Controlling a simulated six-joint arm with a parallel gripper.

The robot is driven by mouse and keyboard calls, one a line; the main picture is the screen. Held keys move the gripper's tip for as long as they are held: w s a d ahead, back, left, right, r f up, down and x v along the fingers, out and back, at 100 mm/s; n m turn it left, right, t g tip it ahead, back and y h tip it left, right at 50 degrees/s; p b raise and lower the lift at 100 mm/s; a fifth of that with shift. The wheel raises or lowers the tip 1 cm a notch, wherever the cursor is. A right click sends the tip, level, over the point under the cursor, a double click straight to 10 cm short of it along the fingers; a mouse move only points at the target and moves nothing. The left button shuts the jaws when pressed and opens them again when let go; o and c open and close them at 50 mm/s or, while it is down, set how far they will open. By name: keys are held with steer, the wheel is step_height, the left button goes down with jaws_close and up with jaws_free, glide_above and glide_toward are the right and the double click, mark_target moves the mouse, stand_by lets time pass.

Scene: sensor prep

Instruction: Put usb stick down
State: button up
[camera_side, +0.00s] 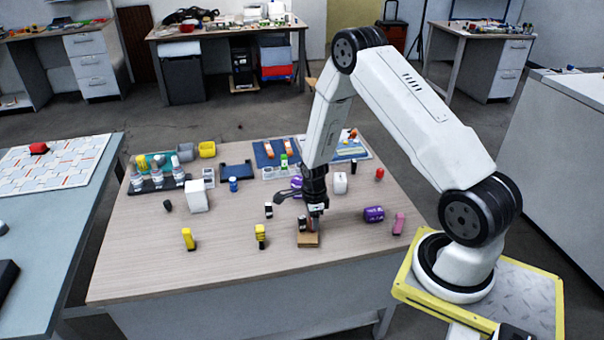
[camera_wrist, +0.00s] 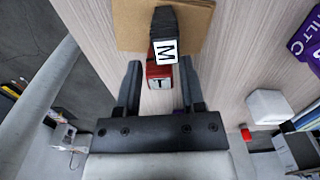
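In the wrist view a black piece with a white M label (camera_wrist: 165,35) lies over a tan board (camera_wrist: 128,22). I cannot tell whether the two are one object, or which is the usb stick. My gripper (camera_wrist: 160,80) has its two dark fingers spread, with gaps showing on both sides of the red piece. In the side view my gripper (camera_side: 314,217) points down at the small tan board (camera_side: 307,240); it partly hides what is there.
On the wooden table (camera_side: 160,270) stand a yellow bottle (camera_side: 188,239), a yellow-black piece (camera_side: 260,236), a purple cylinder (camera_side: 373,214) and a pink one (camera_side: 398,223). A white block (camera_side: 197,196) and bottle rack (camera_side: 157,183) are left. The table's front is clear.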

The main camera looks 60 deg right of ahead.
steer(key=shift+o, duration=0.5)
steer(key=shift+r, duration=0.2)
step_height(320, 180, up, 12)
stand_by(0.7)
stand_by(0.5)
steer(key=s+a+r+n+t, duration=0.1)
steer(key=s+a+r+n, duration=0.3)
steer(key=a+n, duration=0.4)
steer(key=s+a+r+n+t, duration=0.1)
steer(key=s+a+r+n, duration=0.3)
steer(key=a+n, duration=0.5)
steer(key=r+n, duration=0.2)
steer(key=n, duration=0.8)
steer(key=shift+s+t, duration=0.2)
steer(key=shift+t, duration=0.1)
